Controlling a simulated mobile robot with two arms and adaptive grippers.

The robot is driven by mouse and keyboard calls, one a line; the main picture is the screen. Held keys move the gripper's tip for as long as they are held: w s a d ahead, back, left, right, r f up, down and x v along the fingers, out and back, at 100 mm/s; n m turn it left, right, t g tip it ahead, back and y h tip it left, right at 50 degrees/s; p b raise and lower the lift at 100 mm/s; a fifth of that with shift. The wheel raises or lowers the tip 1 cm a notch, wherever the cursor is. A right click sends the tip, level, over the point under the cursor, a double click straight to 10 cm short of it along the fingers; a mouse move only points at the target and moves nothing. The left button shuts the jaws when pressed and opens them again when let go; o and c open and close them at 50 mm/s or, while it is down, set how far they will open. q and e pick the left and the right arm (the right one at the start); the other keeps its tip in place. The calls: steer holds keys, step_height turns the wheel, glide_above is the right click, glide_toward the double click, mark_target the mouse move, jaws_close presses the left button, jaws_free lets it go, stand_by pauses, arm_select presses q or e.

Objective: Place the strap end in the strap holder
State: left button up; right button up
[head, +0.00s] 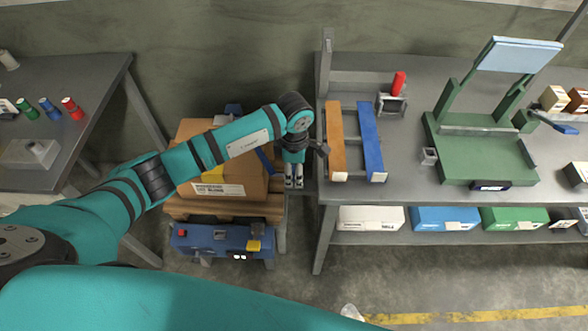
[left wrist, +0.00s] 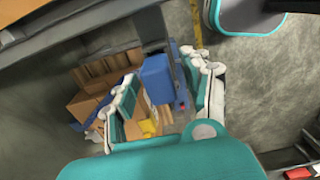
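My left gripper (head: 293,183) hangs pointing down just right of a brown carton (head: 230,165), beside the left end of the workbench. In the left wrist view its two fingers (left wrist: 162,98) are spread apart with nothing between them. Beyond them lie a blue block-like part (left wrist: 157,78) and a small yellow part (left wrist: 150,127). A short blue band (head: 265,160), possibly the strap, shows at the carton's right side, partly behind my arm. I cannot make out a loose strap end or tell which part is the strap holder. My right gripper is not in view.
The carton sits on a wooden pallet (head: 222,209) above a blue unit (head: 215,243) with a yellow part. The workbench (head: 405,170) on the right carries orange and blue rails and a green stand (head: 480,155). A table with several spools stands left. The front floor is open.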

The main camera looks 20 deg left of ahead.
mark_target(294, 168)
arm_select(q)
steer(key=shift+r, duration=0.15)
steer(key=shift+w+r, duration=0.1)
steer(key=shift+r, duration=0.15)
step_height(294, 168, up, 12)
steer(key=b, duration=0.4)
steer(key=shift+f, duration=0.25)
